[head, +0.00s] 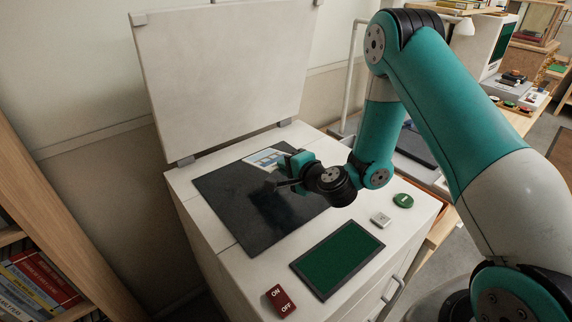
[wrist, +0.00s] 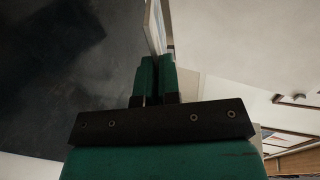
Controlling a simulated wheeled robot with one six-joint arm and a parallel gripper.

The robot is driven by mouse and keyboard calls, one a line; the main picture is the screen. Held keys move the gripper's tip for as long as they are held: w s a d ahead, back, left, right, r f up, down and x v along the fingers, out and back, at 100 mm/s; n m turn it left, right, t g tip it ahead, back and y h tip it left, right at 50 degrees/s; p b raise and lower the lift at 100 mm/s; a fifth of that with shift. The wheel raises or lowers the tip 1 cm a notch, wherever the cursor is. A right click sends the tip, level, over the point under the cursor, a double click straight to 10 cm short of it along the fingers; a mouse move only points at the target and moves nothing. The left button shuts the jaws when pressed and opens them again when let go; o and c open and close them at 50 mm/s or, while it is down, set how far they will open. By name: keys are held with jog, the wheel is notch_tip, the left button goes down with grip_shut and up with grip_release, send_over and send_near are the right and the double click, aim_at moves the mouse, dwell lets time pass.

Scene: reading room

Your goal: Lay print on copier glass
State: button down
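The copier (head: 232,232) stands with its white lid (head: 225,70) raised. Its dark glass (head: 235,205) is bare over most of its area; a dark shadow or reflection lies on it. The print (head: 264,158), pale with blue in it, shows at the far edge of the glass, partly hidden by my gripper (head: 291,166). In the wrist view, my gripper's green fingers (wrist: 156,75) are close together on the print (wrist: 155,28), which sticks out beyond them and is seen almost edge-on. I cannot tell whether the print touches the glass.
On the copier's front top are a green panel (head: 338,258), a red ON/OFF block (head: 280,300), a small white button (head: 381,219) and a green round button (head: 403,201). A bookshelf (head: 60,215) stands at the left; cluttered tables are at the right.

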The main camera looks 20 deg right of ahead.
jog(key=shift+f+b, duration=2.8)
jog(key=shift+f, duration=0.45)
jog(key=c, duration=1.2)
grip_release()
jog(key=shift+c, duration=0.2)
